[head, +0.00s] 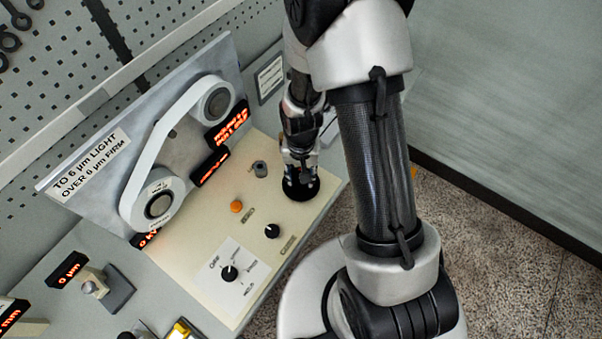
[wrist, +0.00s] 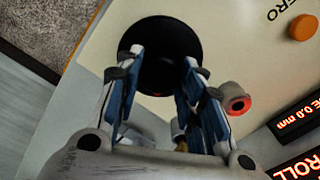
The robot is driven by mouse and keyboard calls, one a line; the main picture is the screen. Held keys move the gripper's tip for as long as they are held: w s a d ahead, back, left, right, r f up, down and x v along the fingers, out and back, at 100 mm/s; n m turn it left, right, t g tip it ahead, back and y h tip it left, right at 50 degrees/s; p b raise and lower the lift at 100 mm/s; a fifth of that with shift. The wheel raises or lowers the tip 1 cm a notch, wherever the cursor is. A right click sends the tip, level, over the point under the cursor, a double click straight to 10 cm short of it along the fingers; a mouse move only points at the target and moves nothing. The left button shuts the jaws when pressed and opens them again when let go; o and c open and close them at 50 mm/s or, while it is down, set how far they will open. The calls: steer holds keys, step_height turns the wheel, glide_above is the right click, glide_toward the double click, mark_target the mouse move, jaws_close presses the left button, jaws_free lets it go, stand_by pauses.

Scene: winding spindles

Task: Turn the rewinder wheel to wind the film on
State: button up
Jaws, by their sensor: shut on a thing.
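The rewinder wheel is a black round disc (head: 299,186) at the right end of the cream control panel. It fills the upper middle of the wrist view (wrist: 162,38). My gripper (head: 298,172) reaches down onto it. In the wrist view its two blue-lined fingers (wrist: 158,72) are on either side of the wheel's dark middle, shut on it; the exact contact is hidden. A white film band (head: 172,126) runs around a lower reel (head: 159,204) and an upper reel (head: 217,102) on the upright grey plate.
The cream panel (head: 222,218) carries an orange button (head: 236,206), black knobs (head: 272,231) and a small grey post (head: 260,169) close to my gripper. Red-lit displays (head: 210,166) stand beside the reels. A small grey block device (head: 100,287) is at lower left. Open floor lies right.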

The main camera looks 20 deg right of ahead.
steer(key=m, duration=0.4)
steer(key=shift+m+b, duration=0.3)
steer(key=shift+m, duration=2.3)
steer(key=o, duration=1.1)
step_height(320, 180, up, 12)
steer(key=shift+r, duration=0.1)
